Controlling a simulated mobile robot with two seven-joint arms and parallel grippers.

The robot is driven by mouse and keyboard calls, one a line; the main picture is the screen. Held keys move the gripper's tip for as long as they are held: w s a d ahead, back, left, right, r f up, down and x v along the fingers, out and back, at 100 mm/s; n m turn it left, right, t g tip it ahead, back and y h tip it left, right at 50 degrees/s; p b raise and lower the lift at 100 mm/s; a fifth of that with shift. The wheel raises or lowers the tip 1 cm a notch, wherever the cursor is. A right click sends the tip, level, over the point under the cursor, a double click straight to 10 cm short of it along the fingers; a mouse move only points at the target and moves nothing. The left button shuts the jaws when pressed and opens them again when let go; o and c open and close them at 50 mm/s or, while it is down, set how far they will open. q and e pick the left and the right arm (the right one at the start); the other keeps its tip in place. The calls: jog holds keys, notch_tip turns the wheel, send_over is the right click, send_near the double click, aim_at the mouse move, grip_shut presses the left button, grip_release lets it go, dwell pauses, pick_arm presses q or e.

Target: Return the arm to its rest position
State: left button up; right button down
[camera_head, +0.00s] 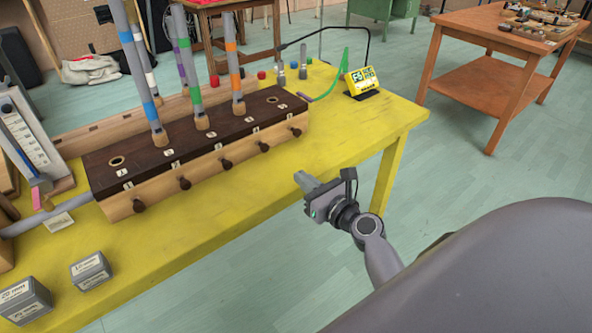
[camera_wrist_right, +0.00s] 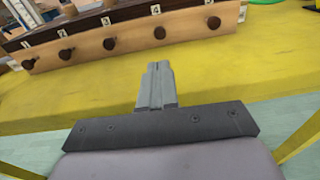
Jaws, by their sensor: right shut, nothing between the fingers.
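My right gripper (camera_head: 303,179) is shut and empty at the front edge of the yellow table, in front of the wooden box's right end. In the right wrist view its closed fingers (camera_wrist_right: 158,70) point at the table and the box. My right arm reaches in from the lower right in the head view. My left gripper is not in view.
The yellow table (camera_head: 345,139) carries a dark-topped wooden box (camera_head: 200,139) with knobs and striped tubes standing in it. A small yellow display (camera_head: 361,80) stands at the back right. Grey blocks (camera_head: 90,270) sit front left. A brown table (camera_head: 480,28) stands apart.

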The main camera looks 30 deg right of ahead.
jog(key=shift+s, duration=0.3)
jog(key=s+a+f+m+g+p, duration=0.1)
jog(key=s+a+f+m+g, duration=0.1)
jog(key=s+m, duration=0.4)
jog(key=s+a+f+m+g+p, duration=0.2)
jog(key=s+a+f+m, duration=0.2)
jog(key=m, duration=1.2)
jog(key=s+a+f+m+g+y+p, duration=0.1)
jog(key=s+a+f+m+g+p, duration=0.1)
jog(key=s+a+m, duration=0.4)
jog(key=s+f+m+g, duration=0.1)
jog(key=s+f+m, duration=0.1)
jog(key=s+m, duration=0.2)
jog(key=shift+a+m, duration=0.25)
jog(key=shift+m, duration=0.85)
jog(key=shift+f, duration=0.1)
